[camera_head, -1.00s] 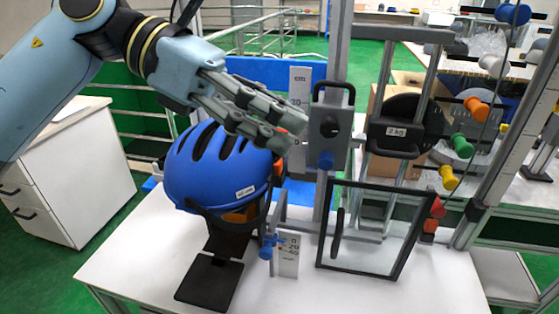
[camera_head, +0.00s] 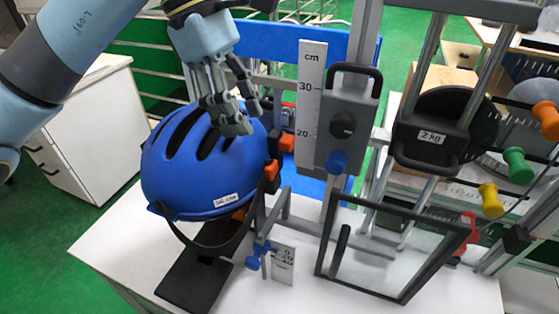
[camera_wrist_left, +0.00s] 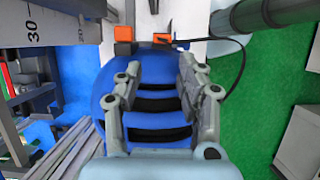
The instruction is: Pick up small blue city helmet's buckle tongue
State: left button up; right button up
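The blue helmet (camera_head: 203,163) sits on a black stand at the left of the white table, with a small white label (camera_head: 226,200) on its lower edge. A black strap (camera_head: 205,243) hangs in a loop below it. I cannot make out the buckle tongue for certain. My left gripper (camera_head: 241,116) points down at the top of the helmet, and I cannot tell if it touches. In the left wrist view its fingers (camera_wrist_left: 158,72) are apart, with the vented helmet shell (camera_wrist_left: 158,104) beyond them. My right gripper is not in view.
A post with a cm scale (camera_head: 310,95) and a grey carriage (camera_head: 342,125) stands right of the helmet. A black-framed clear panel (camera_head: 385,255) and a 2 kg weight (camera_head: 432,137) are further right. Orange blocks (camera_head: 271,172) flank the helmet's right side. The table's front is mostly clear.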

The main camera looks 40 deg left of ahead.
aim_at(270, 164)
pick_arm(q)
jog(key=x, duration=0.2)
jog(key=shift+s+d+f, duration=0.25)
jog(key=shift+d, duration=0.05)
jog(key=shift+w+d+f, duration=0.1)
jog(key=shift+d+f, duration=0.05)
jog(key=shift+f, duration=0.15)
jog(key=p+x, duration=0.1)
jog(key=x, duration=0.3)
jog(key=shift+w+d+f+p, duration=0.15)
jog(key=shift+d+f+p, duration=0.1)
jog(key=shift+d+p, duration=0.2)
jog(key=shift+f, duration=0.2)
jog(key=c, duration=0.5)
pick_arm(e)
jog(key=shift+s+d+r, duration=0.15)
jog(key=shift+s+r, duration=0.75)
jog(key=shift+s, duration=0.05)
